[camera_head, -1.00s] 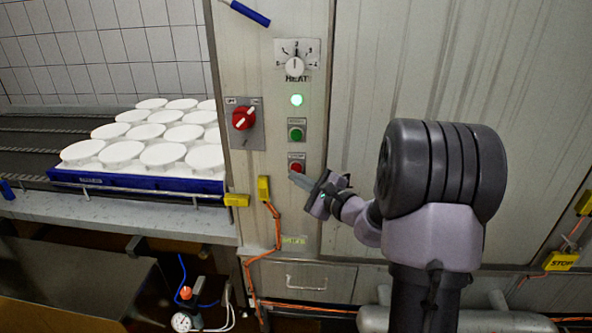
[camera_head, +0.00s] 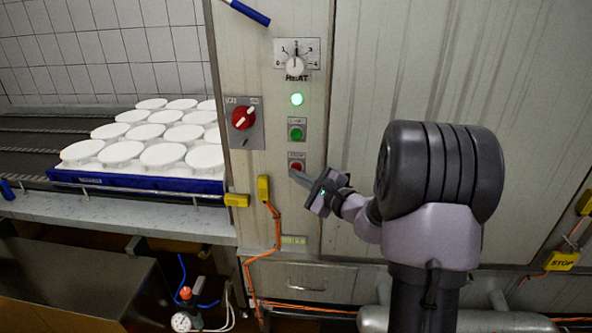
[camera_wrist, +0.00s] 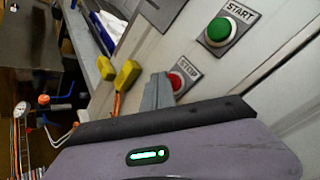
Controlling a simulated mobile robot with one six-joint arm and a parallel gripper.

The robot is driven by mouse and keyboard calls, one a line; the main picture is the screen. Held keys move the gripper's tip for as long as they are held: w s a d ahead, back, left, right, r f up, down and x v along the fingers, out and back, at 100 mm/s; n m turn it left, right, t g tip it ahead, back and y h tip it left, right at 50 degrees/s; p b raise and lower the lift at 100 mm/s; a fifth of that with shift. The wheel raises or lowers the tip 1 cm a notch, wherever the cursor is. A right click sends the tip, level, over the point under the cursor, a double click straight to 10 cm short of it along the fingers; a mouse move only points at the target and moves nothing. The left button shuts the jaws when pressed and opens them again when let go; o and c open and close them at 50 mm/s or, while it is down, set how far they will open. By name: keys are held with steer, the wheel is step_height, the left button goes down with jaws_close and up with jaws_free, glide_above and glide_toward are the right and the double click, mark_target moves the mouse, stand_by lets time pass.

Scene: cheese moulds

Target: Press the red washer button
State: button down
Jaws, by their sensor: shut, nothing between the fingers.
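The red stop button (camera_head: 296,167) sits low on the metal washer panel, and it also shows in the wrist view (camera_wrist: 176,81) under a "STOP" label. My gripper (camera_head: 293,175) is shut and empty. Its fingertips are at the lower edge of the red button in the head view. In the wrist view the closed fingers (camera_wrist: 158,90) stand just left of the button and overlap its plate. I cannot tell whether they touch the button. The green start button (camera_head: 297,133) is above it, and shows in the wrist view (camera_wrist: 219,30).
Yellow boxes (camera_head: 263,189) with an orange cable are at lower left. A blue tray (camera_head: 140,183) of white moulds stands on the conveyor.

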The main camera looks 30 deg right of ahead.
steer(key=shift+w+d, duration=0.25)
steer(key=shift+w, duration=0.15)
stand_by(0.6)
stand_by(0.3)
steer(key=shift+s+a+b, duration=0.5)
steer(key=shift+s+b, duration=0.05)
steer(key=shift+s, duration=0.2)
steer(key=s+a+b, duration=0.1)
steer(key=s, duration=0.1)
steer(key=s+a+b, duration=0.1)
steer(key=s, duration=0.1)
steer(key=shift+a, duration=0.4)
stand_by(0.4)
